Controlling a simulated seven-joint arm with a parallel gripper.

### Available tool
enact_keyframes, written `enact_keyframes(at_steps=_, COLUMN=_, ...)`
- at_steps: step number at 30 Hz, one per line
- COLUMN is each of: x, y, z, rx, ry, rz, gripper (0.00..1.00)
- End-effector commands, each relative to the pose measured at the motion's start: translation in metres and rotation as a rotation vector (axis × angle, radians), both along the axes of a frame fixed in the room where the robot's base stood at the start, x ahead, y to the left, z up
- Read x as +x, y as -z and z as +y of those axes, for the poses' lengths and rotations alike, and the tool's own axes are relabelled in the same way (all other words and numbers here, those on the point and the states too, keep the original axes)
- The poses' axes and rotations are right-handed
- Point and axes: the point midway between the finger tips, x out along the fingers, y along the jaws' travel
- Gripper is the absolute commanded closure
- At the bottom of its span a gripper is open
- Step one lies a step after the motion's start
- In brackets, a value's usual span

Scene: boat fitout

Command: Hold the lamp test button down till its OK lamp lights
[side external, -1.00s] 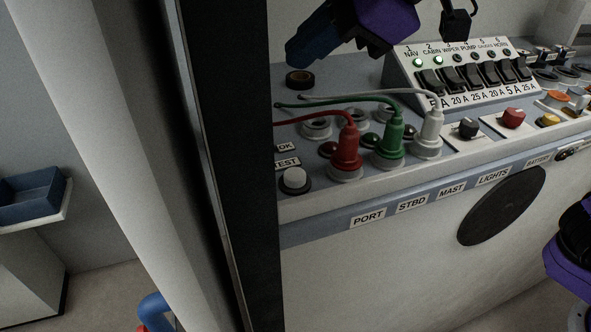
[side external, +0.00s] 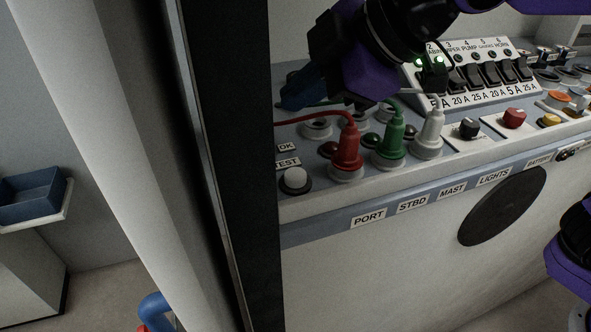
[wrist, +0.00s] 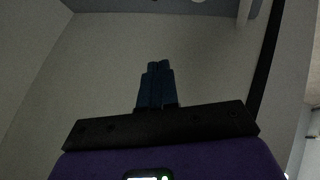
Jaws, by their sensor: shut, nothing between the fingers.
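The lamp test button (side external: 295,180) is a pale round cap in a dark ring at the near left of the console, beside the TEST label (side external: 287,163). The OK label (side external: 286,147) is just above it. I cannot make out a lit OK lamp; the black post may hide it. My gripper (side external: 285,103) is shut and empty, above the console's back left, apart from the button and higher than it. Its blue fingers also show together in the wrist view (wrist: 158,66), where the button is not seen.
A black post (side external: 245,200) cuts off the console's left end. Red (side external: 347,150), green (side external: 392,138) and white (side external: 429,130) cabled plugs stand right of the button. A breaker panel (side external: 470,75) with two green lamps stands behind. A blue tray (side external: 30,197) is far left.

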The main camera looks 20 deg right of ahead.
Motion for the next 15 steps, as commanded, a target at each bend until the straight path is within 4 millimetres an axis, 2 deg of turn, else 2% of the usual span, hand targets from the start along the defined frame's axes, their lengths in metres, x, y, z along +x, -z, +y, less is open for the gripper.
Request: enact_keyframes(at_steps=15, x=0.0, y=0.06, z=-0.001, rx=-0.004, ry=0.0, rz=0.002, gripper=1.0)
